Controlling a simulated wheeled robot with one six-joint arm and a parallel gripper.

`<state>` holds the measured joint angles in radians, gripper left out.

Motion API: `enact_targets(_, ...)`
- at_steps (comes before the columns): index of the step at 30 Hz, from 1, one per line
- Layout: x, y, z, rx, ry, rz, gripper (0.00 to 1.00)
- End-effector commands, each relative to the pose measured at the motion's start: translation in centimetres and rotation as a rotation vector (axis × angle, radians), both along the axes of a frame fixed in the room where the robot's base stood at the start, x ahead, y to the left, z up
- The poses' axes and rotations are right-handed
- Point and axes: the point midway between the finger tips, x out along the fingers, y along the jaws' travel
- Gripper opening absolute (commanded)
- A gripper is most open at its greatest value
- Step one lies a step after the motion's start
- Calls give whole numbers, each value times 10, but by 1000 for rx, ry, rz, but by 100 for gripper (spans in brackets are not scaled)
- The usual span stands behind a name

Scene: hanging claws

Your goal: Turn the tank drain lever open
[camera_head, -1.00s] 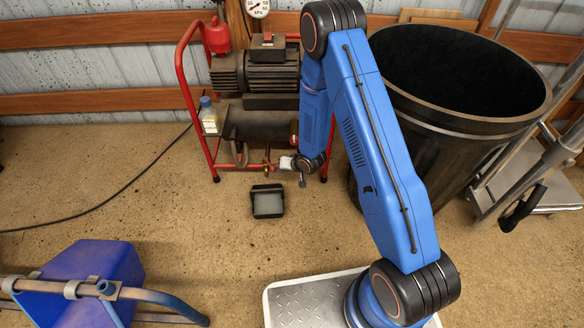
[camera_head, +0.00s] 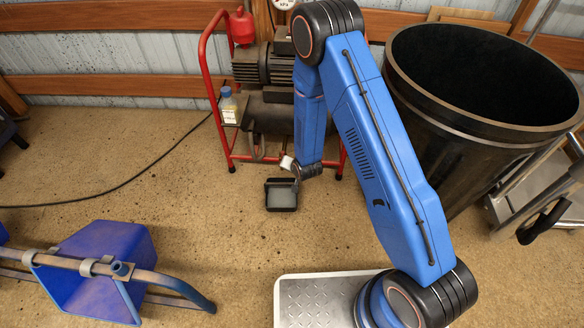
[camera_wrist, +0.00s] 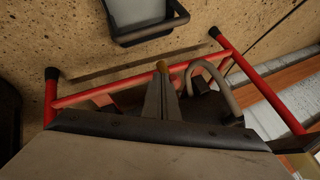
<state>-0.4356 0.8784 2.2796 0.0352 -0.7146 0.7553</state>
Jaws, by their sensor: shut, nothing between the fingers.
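The compressor's dark tank (camera_head: 262,117) lies below its motor, inside a red tube frame (camera_head: 217,103). In the wrist view a small brass-coloured end (camera_wrist: 162,66), perhaps the drain fitting, shows past narrow grey pieces at the middle. The drain lever cannot be made out clearly, nor whether I touch it. My gripper (camera_head: 288,163) is low at the front of the frame, just above the black tray. It is shut and empty. My forearm hides the right part of the compressor.
The black tray (camera_head: 281,207) stands on the floor before the compressor and also shows in the wrist view (camera_wrist: 150,35). A large black barrel (camera_head: 440,150) stands right. A black cable (camera_head: 130,178) crosses the floor.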

Motion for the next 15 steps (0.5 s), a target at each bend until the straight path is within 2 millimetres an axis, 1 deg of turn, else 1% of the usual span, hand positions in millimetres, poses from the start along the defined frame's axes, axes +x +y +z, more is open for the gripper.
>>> enact_targets(6,-2,8,0,0,-1,1,0)
enact_targets(15,-2,12,0,0,-1,4,0)
